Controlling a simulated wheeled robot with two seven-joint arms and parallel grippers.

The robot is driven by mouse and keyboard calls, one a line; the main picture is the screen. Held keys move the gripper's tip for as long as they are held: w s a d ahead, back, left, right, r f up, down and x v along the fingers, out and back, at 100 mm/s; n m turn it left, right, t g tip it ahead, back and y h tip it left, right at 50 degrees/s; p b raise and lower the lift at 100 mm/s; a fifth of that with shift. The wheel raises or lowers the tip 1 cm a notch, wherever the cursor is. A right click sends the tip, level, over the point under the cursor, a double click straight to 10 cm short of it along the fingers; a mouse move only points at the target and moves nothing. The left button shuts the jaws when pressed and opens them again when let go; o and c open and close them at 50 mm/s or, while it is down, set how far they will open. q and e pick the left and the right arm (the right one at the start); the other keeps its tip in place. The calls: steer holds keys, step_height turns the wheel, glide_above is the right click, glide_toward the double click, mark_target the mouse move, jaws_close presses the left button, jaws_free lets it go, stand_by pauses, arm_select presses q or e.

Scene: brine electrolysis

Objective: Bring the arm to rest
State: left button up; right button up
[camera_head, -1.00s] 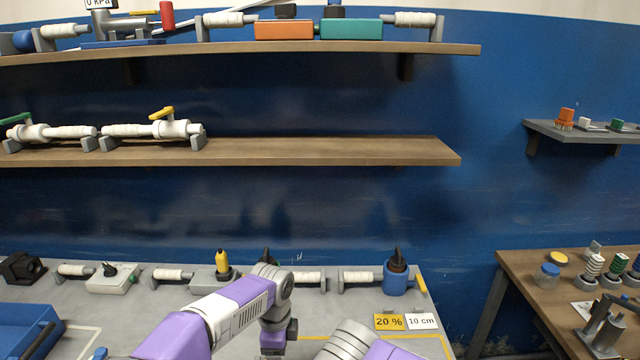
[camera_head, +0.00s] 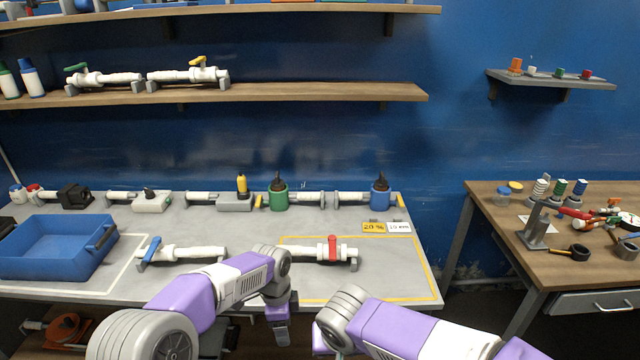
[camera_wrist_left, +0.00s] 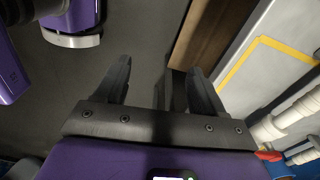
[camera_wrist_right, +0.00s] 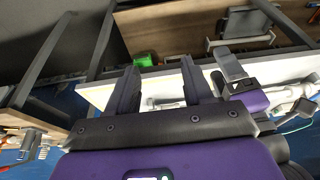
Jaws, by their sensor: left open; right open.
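My left arm comes in from the lower left in the head view, and its gripper (camera_head: 279,326) hangs down in front of the bench's front edge. In the left wrist view its jaws (camera_wrist_left: 158,85) are apart with nothing between them. My right arm comes in from the lower right in the head view; its gripper is mostly hidden there behind the wrist. In the right wrist view its jaws (camera_wrist_right: 157,85) are apart and empty. The grey bench (camera_head: 100,286) carries a white pipe piece with a red valve handle (camera_head: 332,246) and one with a blue handle (camera_head: 151,247).
A blue tray (camera_head: 60,275) stands at the bench's left. A row of pipe parts with a green holder (camera_head: 278,197) and a blue holder (camera_head: 380,195) lines the back. A wooden side table (camera_head: 560,262) with tools stands right. Shelves (camera_head: 300,93) hang above.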

arm_select(q)
steer(key=s+f+n+h, duration=0.1)
steer(key=s+f+n, duration=0.4)
steer(key=f, duration=0.5)
steer(key=s+f+n+h, duration=0.2)
steer(key=s+f+n, duration=0.2)
steer(key=f, duration=0.6)
arm_select(e)
step_height(320, 180, down, 23)
steer(key=s+d+g+y, duration=0.2)
steer(key=d+g+y, duration=0.1)
arm_select(q)
steer(key=s+f+n, duration=0.3)
steer(key=s+n, duration=0.2)
steer(key=s, duration=0.2)
steer(key=s+f+n, duration=0.4)
steer(key=s+n, duration=0.1)
steer(key=s, duration=0.1)
steer(key=shift+s+a+n+t+h, duration=0.3)
steer(key=shift+s+a, duration=0.05)
steer(key=shift+a, duration=0.05)
arm_select(e)
steer(key=s+d+f+m, duration=0.3)
steer(key=s+f, duration=0.6)
steer(key=f, duration=0.3)
steer(key=shift+s+d+f+y, duration=0.15)
steer(key=shift+d+f+y, duration=0.1)
steer(key=shift+f+y, duration=0.15)
